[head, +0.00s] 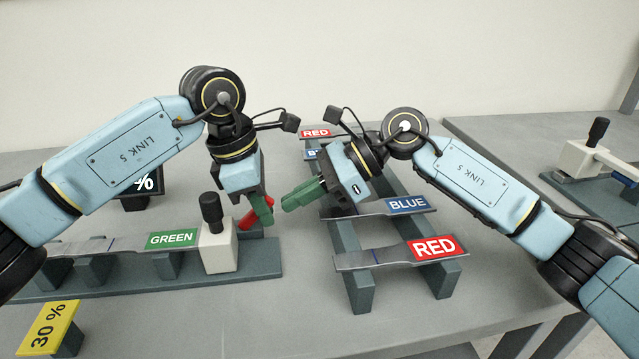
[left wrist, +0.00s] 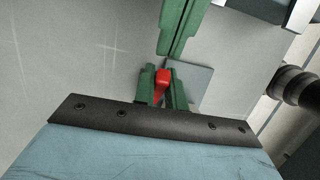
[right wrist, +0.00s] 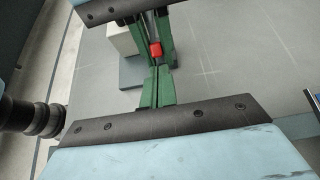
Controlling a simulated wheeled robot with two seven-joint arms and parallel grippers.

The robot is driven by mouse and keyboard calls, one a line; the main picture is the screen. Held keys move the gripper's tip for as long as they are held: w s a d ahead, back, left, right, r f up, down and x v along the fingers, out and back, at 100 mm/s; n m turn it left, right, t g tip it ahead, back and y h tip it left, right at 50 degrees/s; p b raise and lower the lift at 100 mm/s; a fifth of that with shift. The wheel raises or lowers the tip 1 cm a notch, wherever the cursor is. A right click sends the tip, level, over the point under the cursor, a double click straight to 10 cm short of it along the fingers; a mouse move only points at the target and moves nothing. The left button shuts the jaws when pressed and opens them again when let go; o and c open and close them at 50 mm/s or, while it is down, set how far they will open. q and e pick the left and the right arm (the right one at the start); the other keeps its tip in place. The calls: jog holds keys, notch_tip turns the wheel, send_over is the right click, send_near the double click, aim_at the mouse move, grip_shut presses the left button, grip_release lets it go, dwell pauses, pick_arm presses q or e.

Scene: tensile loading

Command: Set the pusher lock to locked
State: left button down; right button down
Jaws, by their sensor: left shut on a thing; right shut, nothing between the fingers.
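The pusher is a white block (head: 217,249) with a black knob (head: 211,210), on the dark teal base (head: 150,277) at left. A red lock lever (head: 250,218) is just right of the block. My left gripper (head: 262,212) is shut on the red lever, which also shows between its green fingers in the left wrist view (left wrist: 163,82) and in the right wrist view (right wrist: 155,50). The fingers hide part of the lever. My right gripper (head: 302,194) is shut and empty, right of my left gripper and apart from the lever.
A strip labelled GREEN (head: 171,239) lies on the base, left of the block. A rack at right holds strips labelled BLUE (head: 407,204) and RED (head: 433,248), with more behind. A yellow 30 % sign (head: 48,328) stands front left. Bare table lies between base and rack.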

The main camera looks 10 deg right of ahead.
pick_arm(q)
jog(key=shift+r, duration=0.1)
pick_arm(e)
jog(key=shift+a+f, duration=0.25)
jog(key=shift+a, duration=0.15)
pick_arm(q)
jog(key=shift+d, duration=0.1)
pick_arm(e)
jog(key=shift+s+a+r, duration=0.1)
jog(key=shift+a+r, duration=0.4)
jog(key=shift+r, duration=0.3)
pick_arm(q)
jog(key=c, duration=1.5)
grip_release()
pick_arm(e)
jog(key=shift+a, duration=0.1)
pick_arm(q)
jog(key=shift+o, duration=0.3)
pick_arm(e)
jog(key=shift+f, duration=0.15)
